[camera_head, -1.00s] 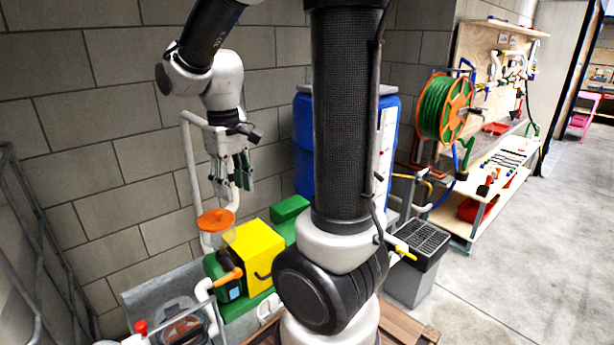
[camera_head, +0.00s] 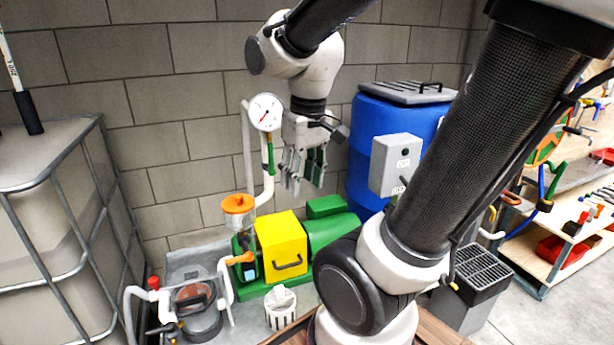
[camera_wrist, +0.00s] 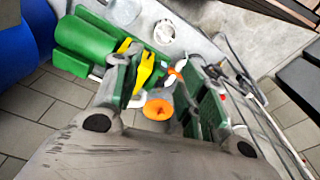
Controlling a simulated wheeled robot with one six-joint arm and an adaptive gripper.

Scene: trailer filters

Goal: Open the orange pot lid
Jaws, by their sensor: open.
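The orange pot lid (camera_head: 238,203) sits on a clear strainer pot at the left end of the green and yellow pump unit. In the wrist view the lid (camera_wrist: 158,110) shows as an orange disc with a darker centre, between my fingers and beyond them. My gripper (camera_head: 304,184) is open and empty, pointing down with green finger pads. In the head view it hangs above and to the right of the lid, apart from it. In the wrist view my gripper (camera_wrist: 160,95) frames the lid without touching it.
A yellow box (camera_head: 282,248) and green motor (camera_head: 332,232) stand right of the pot. A pressure gauge (camera_head: 265,112) on a white pipe rises behind. A blue barrel (camera_head: 365,140) is at right, a caged tank (camera_head: 45,200) at left. A white basket (camera_head: 281,308) sits in front.

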